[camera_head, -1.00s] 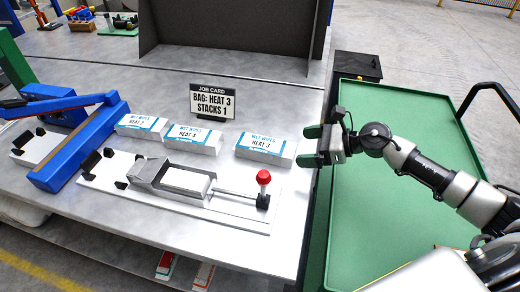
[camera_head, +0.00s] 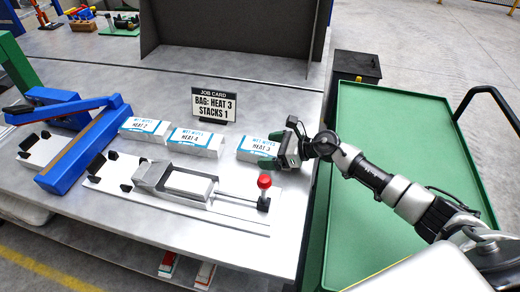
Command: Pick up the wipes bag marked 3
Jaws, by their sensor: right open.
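The wipes bag marked HEAT 3 (camera_head: 256,146) lies on the grey bench, rightmost of three white and blue bags. My right gripper (camera_head: 277,147) is at its right end, with one finger at the far side and the green-tipped other finger at the near side. The jaws are open around that end; I cannot tell whether they touch it. The gripper hides the bag's right end. The bag marked HEAT 4 (camera_head: 195,142) and the bag marked HEAT 2 (camera_head: 144,129) lie to its left. My left gripper is not in view.
A job card (camera_head: 214,104) reading "BAG: HEAT 3, STACKS 1" stands behind the bags. A metal slide fixture (camera_head: 185,184) with a red-knobbed lever (camera_head: 264,183) is in front. A blue press frame (camera_head: 85,150) stands left. A green cart top (camera_head: 385,150) is on the right.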

